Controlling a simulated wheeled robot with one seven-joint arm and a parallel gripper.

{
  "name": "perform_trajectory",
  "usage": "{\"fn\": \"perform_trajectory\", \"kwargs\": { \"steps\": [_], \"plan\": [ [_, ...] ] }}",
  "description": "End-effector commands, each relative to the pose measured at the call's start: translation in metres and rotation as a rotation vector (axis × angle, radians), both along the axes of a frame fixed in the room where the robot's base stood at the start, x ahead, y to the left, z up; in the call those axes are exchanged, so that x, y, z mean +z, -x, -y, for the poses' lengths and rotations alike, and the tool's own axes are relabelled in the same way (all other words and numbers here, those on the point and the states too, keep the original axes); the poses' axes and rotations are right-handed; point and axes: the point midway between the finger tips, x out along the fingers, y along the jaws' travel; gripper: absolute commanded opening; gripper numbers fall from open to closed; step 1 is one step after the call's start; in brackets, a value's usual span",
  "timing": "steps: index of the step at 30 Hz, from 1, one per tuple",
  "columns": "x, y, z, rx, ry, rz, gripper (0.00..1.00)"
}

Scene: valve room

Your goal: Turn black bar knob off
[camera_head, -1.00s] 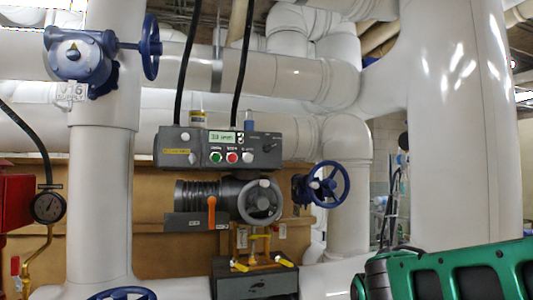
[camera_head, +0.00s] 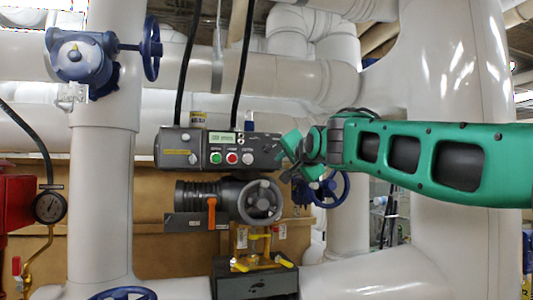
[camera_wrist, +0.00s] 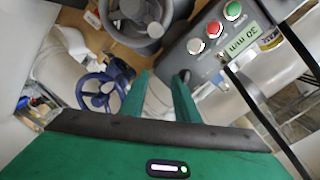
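The grey control box (camera_head: 217,148) hangs in the middle of the head view. It carries a green, a red and a white button and a small lit display. In the wrist view, the black bar knob (camera_wrist: 184,76) shows at the end of the box (camera_wrist: 215,45), beyond the white button and close to the tip of one finger. I cannot tell its angle or whether the finger touches it. My gripper (camera_head: 304,157) is at the right end of the box. In the wrist view, my gripper (camera_wrist: 158,75) is open, with nothing between its two green fingers.
A grey handwheel (camera_head: 260,201) with ribbed body and orange lever (camera_head: 211,212) sits below the box. A blue handwheel (camera_head: 331,189) is just below my gripper. Black cables (camera_head: 243,65) rise from the box. Large white pipes (camera_head: 103,200) stand on both sides.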

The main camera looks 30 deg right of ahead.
Motion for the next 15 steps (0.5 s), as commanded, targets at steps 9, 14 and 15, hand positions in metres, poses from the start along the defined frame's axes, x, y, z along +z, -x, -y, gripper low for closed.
{"fn": "perform_trajectory", "kwargs": {
  "steps": [9, 14, 15],
  "plan": [
    [0.055, -0.019, -0.010, 0.021, -0.042, 0.150, 0.28],
    [0.054, -0.041, -0.003, 0.020, -0.042, 0.146, 0.28],
    [0.054, -0.048, -0.001, 0.019, -0.041, 0.146, 0.28]
  ]
}}
